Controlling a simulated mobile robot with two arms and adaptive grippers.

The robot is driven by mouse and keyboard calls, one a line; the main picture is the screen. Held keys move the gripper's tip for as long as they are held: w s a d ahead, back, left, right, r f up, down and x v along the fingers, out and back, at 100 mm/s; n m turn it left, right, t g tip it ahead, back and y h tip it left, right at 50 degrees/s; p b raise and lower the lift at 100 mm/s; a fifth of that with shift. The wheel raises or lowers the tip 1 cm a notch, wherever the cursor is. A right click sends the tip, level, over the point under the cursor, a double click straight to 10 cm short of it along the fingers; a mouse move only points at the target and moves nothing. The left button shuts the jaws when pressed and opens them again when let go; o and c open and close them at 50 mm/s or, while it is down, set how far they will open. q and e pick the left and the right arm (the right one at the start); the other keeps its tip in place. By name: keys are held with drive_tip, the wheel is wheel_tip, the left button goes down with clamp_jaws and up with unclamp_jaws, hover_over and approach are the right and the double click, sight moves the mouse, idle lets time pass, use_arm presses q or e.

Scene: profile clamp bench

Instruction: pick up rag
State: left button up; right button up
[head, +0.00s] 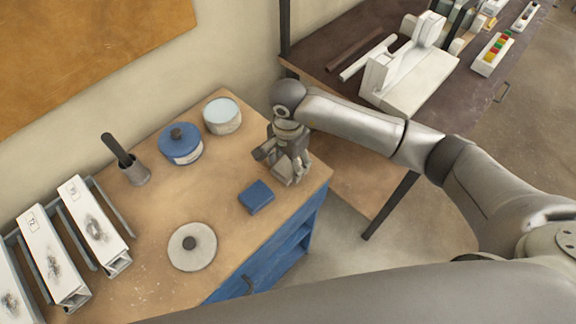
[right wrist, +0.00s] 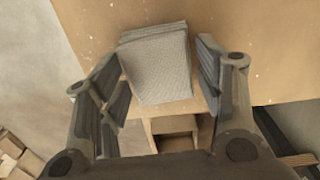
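The rag (right wrist: 157,65) is a grey, folded, roughly square cloth lying on the wooden bench top, close to the bench edge. My right gripper (right wrist: 160,88) is open, with one finger on each side of the rag and a narrow gap to each. It points down at the rag; whether the fingertips are down at its level I cannot tell. In the head view my right gripper (head: 283,164) is over the right end of the bench (head: 150,225), and it covers most of the spot beneath it. My left gripper is not in view.
A blue pad (head: 257,197) lies just left of my right gripper. A blue lidded pot (head: 180,145), a pale tub (head: 222,116), a round grey lid (head: 192,247) and a cup with a dark handle (head: 135,172) stand nearby. White clamped profiles (head: 95,225) are at left.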

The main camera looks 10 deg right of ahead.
drive_tip(key=c, duration=0.6)
drive_tip(key=shift+o, duration=0.2)
drive_tip(key=shift+r, duration=0.15)
drive_tip(key=shift+w+r, duration=0.1)
drive_tip(key=shift+r, duration=0.45)
drive_tip(key=s+r+b, duration=0.5)
drive_tip(key=s+r, duration=0.6)
drive_tip(key=s, duration=0.3)
drive_tip(key=shift+a+r, duration=0.35)
drive_tip(key=shift+a, duration=0.1)
drive_tip(key=shift+s, duration=0.1)
